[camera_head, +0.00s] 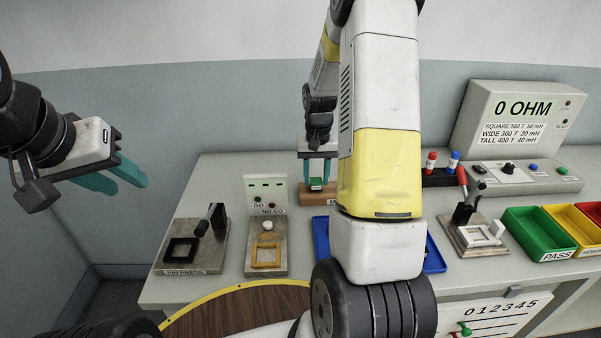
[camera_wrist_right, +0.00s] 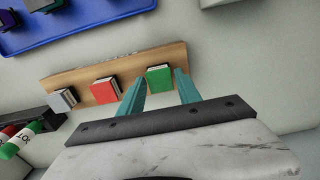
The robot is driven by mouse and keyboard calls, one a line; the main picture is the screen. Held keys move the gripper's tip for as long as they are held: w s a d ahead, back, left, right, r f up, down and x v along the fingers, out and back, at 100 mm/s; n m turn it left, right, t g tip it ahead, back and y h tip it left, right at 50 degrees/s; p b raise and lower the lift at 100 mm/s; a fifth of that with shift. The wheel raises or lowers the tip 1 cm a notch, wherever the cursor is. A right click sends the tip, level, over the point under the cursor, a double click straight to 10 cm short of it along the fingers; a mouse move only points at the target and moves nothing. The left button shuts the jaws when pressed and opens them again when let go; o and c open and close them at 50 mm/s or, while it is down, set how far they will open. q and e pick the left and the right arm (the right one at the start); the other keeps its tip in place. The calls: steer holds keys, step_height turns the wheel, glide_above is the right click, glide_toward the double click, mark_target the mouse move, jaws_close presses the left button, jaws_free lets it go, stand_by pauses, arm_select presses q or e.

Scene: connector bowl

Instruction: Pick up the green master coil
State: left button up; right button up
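The green master coil (camera_wrist_right: 160,78) is a small green block standing on a wooden strip (camera_wrist_right: 78,81). In the head view the coil (camera_head: 316,184) shows between the teal fingers of my right gripper (camera_head: 317,172). In the right wrist view my right gripper (camera_wrist_right: 161,84) is open, with one finger on each side of the coil; narrow gaps show, and I cannot tell if either finger touches it. My left gripper (camera_head: 126,181) is open and empty, in the air at the far left.
A red coil (camera_wrist_right: 104,91) and a grey coil (camera_wrist_right: 64,99) stand on the same strip. A blue tray (camera_wrist_right: 92,20) lies beyond it. My right arm hides much of the table's middle in the head view. A GO/NO GO gauge (camera_head: 266,194) stands left of the strip.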

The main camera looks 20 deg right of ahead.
jaws_close()
